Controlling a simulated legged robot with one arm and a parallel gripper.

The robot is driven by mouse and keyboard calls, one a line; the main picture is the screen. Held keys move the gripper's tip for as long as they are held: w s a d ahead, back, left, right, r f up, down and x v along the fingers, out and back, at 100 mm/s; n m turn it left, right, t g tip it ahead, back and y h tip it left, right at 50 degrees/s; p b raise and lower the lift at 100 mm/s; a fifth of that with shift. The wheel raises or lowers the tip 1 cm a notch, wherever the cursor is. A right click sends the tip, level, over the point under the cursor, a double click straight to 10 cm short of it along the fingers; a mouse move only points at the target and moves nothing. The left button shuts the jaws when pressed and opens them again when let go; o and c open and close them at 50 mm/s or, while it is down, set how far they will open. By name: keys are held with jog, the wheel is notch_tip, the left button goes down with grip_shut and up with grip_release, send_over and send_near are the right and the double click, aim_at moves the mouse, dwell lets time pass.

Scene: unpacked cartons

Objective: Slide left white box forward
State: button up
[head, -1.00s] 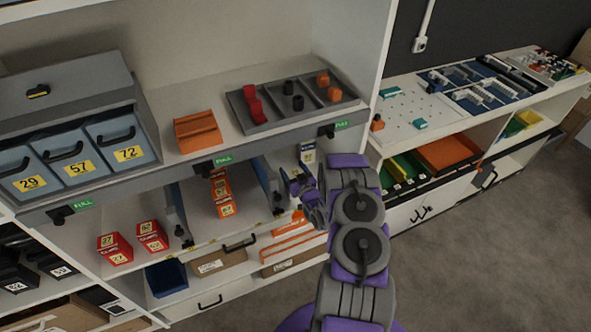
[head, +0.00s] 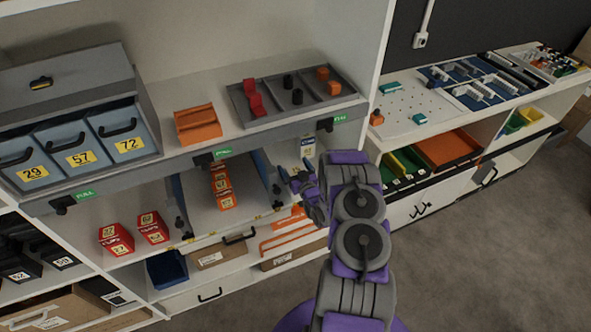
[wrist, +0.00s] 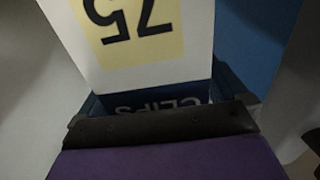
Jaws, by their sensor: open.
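A small white box (head: 308,147) with a blue lower part stands on the shelf under the grey ledge, behind my gripper. It fills the top of the wrist view, where its white face (wrist: 185,70) carries a yellow label reading 75, upside down, and "CLIPS" on the blue band. My gripper (head: 297,180) is open, at the shelf front just below and left of the box. In the wrist view one dark jaw edge overlaps the box's blue band; I cannot tell if it touches. Only one white box shows clearly; any other is hidden.
Orange boxes (head: 221,188) stand in a row on a grey pull-out tray (head: 195,195) to the left. Red clip boxes (head: 117,239) stand farther left. The grey ledge (head: 270,139) overhangs the box's shelf. A blue surface (wrist: 250,40) lies right of the box in the wrist view.

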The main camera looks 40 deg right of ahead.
jog(key=p+v, duration=0.2)
jog(key=v, duration=1.5)
jog(key=shift+s+p, duration=0.15)
jog(key=shift+p, duration=0.15)
